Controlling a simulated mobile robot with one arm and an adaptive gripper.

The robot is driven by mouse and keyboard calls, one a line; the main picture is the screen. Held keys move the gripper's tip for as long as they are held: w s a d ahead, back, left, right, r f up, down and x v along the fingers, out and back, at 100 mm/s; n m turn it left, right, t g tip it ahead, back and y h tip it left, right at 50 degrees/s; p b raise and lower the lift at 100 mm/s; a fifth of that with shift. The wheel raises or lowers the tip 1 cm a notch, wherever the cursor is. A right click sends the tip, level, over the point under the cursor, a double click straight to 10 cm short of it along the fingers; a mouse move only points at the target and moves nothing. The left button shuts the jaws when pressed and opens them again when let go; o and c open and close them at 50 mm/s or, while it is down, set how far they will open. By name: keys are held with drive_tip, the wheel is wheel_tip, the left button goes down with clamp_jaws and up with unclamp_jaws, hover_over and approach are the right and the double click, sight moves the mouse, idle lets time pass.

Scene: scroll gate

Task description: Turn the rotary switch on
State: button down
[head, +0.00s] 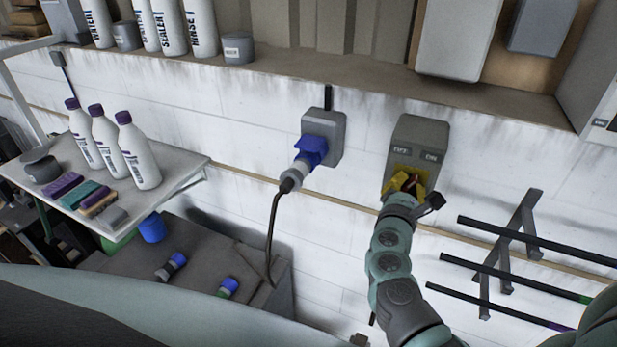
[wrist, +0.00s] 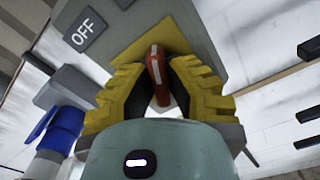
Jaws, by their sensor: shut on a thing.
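The rotary switch is a grey wall box (head: 419,137) with OFF and ON labels at its upper front and a yellow plate. The OFF label also shows in the wrist view (wrist: 86,31). Its red handle (wrist: 155,68) stands between the yellow fingers of my gripper (wrist: 160,82). My gripper is shut on the handle. In the head view my gripper (head: 405,185) is at the lower front of the box, and the handle is mostly hidden there. In the wrist view the ON label is hardly readable.
A grey socket box (head: 335,135) with a blue plug (head: 311,150) and hanging black cable (head: 271,235) is left of the switch. A black rod rack (head: 520,240) is at the right. A ledge (head: 290,75) with bottles runs above. A shelf (head: 185,180) holds bottles and sponges at left.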

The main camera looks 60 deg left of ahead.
drive_tip(key=shift+f+m+b, duration=0.2)
drive_tip(key=shift+m+b, duration=0.8)
drive_tip(key=shift+m, duration=0.2)
drive_tip(key=shift+r, duration=0.1)
drive_tip(key=c, duration=1)
unclamp_jaws()
drive_tip(key=v, duration=1.2)
drive_tip(key=shift+s+a, duration=0.1)
